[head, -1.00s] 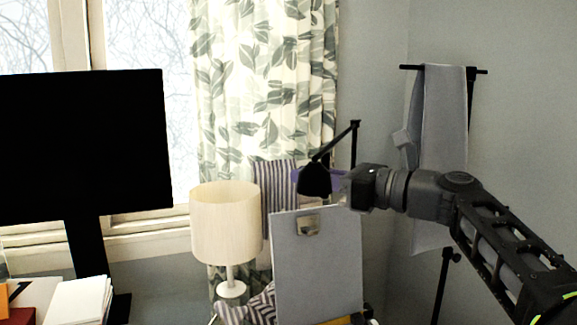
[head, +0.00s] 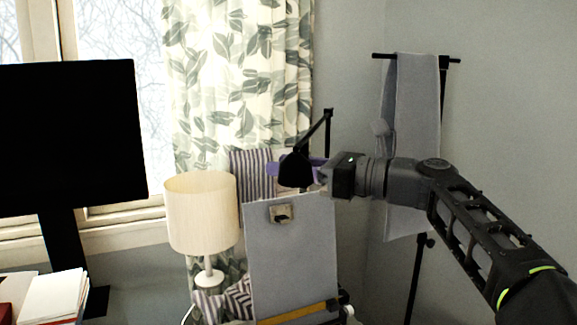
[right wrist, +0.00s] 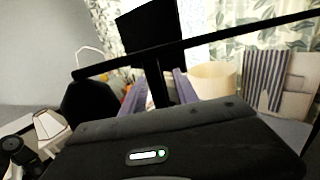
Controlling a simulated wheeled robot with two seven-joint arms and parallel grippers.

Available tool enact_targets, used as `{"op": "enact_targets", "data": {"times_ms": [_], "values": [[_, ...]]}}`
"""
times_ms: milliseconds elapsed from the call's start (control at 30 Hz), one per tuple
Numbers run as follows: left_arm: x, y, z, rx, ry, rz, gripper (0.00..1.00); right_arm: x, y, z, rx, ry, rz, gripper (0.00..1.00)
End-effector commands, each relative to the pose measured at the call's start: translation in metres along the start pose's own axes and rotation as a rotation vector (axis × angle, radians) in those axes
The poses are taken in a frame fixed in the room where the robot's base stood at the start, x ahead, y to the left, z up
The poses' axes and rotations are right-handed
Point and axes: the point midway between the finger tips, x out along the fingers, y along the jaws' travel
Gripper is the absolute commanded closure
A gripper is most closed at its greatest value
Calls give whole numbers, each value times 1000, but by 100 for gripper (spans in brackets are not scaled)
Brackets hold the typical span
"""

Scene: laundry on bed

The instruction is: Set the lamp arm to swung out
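The black lamp's thin arm (head: 318,130) angles down to the left from a joint atop its upright post. Its black shade (head: 295,170) hangs at the lower end. In the right wrist view the arm (right wrist: 200,45) crosses as a long dark bar, with the dark shade (right wrist: 90,105) at its left end. My right gripper (head: 284,168) comes in from the right, its purple fingers beside and partly behind the shade. In the right wrist view the right gripper's fingers (right wrist: 158,82) stand apart with nothing between them; contact with the lamp is unclear. My left gripper is out of view.
A cream table lamp (head: 202,212) and a grey board (head: 292,255) stand below and near my right gripper. A black monitor (head: 70,135) stands at left. A rack with a grey cloth (head: 412,130) is behind my arm.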

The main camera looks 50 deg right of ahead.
Motion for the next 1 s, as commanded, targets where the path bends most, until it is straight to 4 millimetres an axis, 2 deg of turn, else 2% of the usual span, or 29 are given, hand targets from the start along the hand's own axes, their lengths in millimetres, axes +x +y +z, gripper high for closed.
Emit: {"op": "enact_targets", "data": {"times_ms": [267,700,1000], "values": [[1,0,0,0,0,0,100,-7,0,0,0,-1,-1,64],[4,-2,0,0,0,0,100,-71,-1,0,0,-1,-2,64],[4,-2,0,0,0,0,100,-78,0,0,0,0,0,64]]}}
